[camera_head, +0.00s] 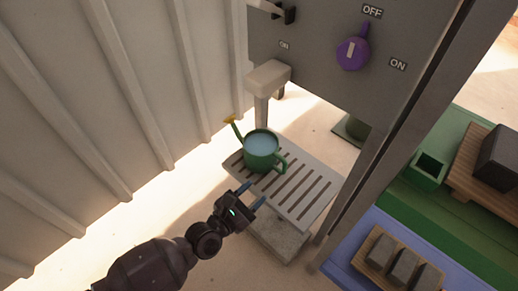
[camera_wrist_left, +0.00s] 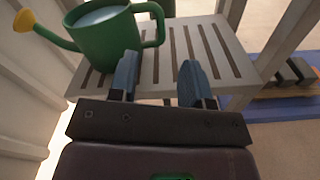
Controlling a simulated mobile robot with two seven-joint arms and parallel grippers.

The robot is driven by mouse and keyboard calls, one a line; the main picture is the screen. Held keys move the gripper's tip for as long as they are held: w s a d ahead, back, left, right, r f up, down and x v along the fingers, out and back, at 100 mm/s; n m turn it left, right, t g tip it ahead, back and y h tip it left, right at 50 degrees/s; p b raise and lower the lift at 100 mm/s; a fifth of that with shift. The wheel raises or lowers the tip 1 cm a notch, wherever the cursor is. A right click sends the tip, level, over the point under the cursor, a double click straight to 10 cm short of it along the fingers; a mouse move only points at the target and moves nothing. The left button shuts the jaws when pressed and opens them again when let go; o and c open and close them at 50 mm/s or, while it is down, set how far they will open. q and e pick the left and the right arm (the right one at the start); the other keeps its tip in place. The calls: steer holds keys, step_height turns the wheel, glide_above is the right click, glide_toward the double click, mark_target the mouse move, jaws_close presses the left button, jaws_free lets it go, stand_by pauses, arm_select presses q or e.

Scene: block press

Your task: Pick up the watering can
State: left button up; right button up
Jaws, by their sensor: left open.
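The green watering can (camera_head: 259,153) stands upright on a slatted grey stand (camera_head: 305,190) and looks full of pale blue water. Its yellow-tipped spout points left and its handle is on the right side. It also shows in the left wrist view (camera_wrist_left: 102,38), with the handle at its right. My left gripper (camera_head: 254,194) is open and empty at the near edge of the stand, just short of the can. In the left wrist view its blue fingers (camera_wrist_left: 158,78) are spread, with slats showing between them. My right gripper is not in view.
A grey panel with a purple knob (camera_head: 352,53) and ON/OFF labels rises behind the stand. A spout-like fixture (camera_head: 268,76) overhangs behind the can. A ribbed pale wall (camera_head: 120,90) is at left. Grey blocks on a wooden tray (camera_head: 366,256) sit at right.

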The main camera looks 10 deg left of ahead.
mark_target(283, 169)
arm_select(q)
steer(key=w+f+n, duration=0.1)
steer(key=w+d+f+n+b, duration=0.1)
steer(key=n, duration=0.1)
steer(key=shift+w+f, duration=0.15)
steer(key=x, duration=0.6)
steer(key=shift+r+b, duration=0.2)
steer(key=shift+b, duration=0.15)
steer(key=x, duration=0.4)
steer(key=shift+d+f, duration=0.1)
steer(key=shift+d, duration=0.05)
steer(key=shift+w+d+b, duration=0.25)
steer(key=shift+w+b, duration=0.05)
jaws_close()
steer(key=shift+r, duration=0.2)
